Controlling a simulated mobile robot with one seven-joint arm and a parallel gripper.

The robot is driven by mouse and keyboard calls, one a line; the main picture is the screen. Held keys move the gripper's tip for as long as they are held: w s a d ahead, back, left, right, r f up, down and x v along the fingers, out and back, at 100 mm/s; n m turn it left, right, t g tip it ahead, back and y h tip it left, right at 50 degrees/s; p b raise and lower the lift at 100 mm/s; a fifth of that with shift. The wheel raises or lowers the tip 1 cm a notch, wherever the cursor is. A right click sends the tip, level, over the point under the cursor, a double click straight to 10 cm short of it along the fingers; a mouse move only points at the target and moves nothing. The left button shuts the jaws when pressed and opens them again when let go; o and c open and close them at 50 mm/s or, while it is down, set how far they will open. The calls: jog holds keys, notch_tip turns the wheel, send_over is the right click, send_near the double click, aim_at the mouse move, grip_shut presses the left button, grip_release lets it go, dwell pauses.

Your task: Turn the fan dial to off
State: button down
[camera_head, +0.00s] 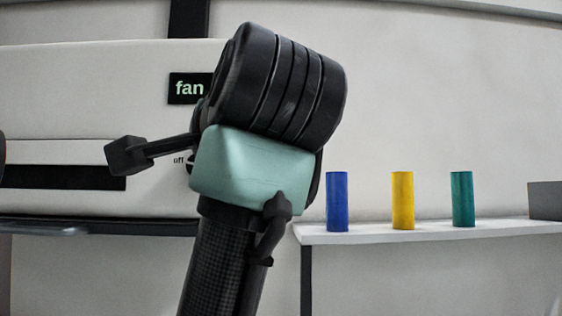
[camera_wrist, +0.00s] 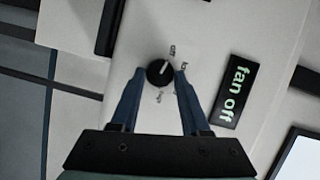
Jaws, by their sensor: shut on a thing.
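The fan dial (camera_wrist: 159,74) is a small round black knob with a white pointer line on a pale panel. In the wrist view the line points up and slightly right, toward the small mark above the knob. My gripper (camera_wrist: 161,71) has its two dark blue fingers on either side of the dial and is shut on it. A black label (camera_wrist: 235,91) beside the dial reads "fan off" in green letters. In the head view only "fan" on the label (camera_head: 189,88) shows. My arm hides the dial and fingertips there.
Blue (camera_head: 338,202), yellow (camera_head: 402,201) and green (camera_head: 462,199) cylinders stand on a white shelf (camera_head: 430,232) at the right. A grey box (camera_head: 545,200) is at its far end. A dark slot (camera_head: 65,177) runs along the panel at the left.

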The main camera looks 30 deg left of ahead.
jog(key=shift+c, duration=1.9)
grip_release()
jog(key=shift+a, duration=0.1)
jog(key=b+v, duration=0.6)
jog(key=v, duration=0.7)
jog(key=shift+b, duration=0.35)
jog(key=shift+r, duration=0.1)
